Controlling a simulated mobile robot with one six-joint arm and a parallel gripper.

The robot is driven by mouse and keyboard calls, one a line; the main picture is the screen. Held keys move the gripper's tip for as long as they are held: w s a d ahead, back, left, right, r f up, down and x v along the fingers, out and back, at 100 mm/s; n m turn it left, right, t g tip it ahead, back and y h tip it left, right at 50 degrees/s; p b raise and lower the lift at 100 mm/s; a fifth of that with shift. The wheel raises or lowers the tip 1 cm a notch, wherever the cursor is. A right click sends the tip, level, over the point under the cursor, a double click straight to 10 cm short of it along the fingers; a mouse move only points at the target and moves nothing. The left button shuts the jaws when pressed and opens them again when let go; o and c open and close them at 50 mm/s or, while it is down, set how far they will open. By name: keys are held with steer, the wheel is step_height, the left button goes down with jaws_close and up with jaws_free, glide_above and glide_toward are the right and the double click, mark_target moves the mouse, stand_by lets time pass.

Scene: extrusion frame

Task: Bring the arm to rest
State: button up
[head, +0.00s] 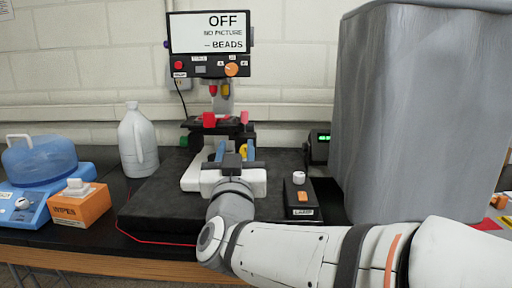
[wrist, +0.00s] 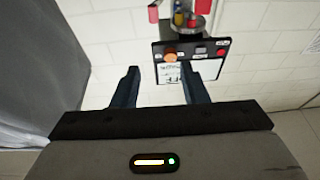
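My arm reaches in from the lower right of the head view. My gripper (head: 235,150) points away from me at a white device with a red-topped stage (head: 209,121), standing on a black mat. The two blue fingers are apart with nothing seen between them. In the wrist view my gripper (wrist: 158,75) also shows its dark fingers spread, with a gap between them and wall behind. A black panel with a screen reading "OFF" (head: 210,33) stands above the device. The gripper hides part of the device's lower front, and I cannot tell whether it touches it.
A white jug (head: 137,141), an orange wipes box (head: 79,203) and a blue-lidded machine (head: 40,160) stand at left. A small black box with a white knob (head: 299,195) sits close right of the gripper. A large grey covered block (head: 408,110) bounds the right side.

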steer(key=s+d+f+n+g+y+p, duration=0.35)
steer(key=d+f+g+p, duration=0.4)
steer(key=f+g, duration=0.35)
steer(key=s+d+f+m+g+h+p, duration=0.3)
steer(key=s+d+g, duration=0.4)
steer(key=s+d, duration=0.4)
steer(key=s+f+m, duration=0.1)
steer(key=s+f, duration=0.1)
steer(key=s, duration=0.1)
steer(key=shift+s+d+f+g, duration=0.15)
steer(key=shift+s+d+g, duration=0.05)
steer(key=shift+d+g, duration=0.2)
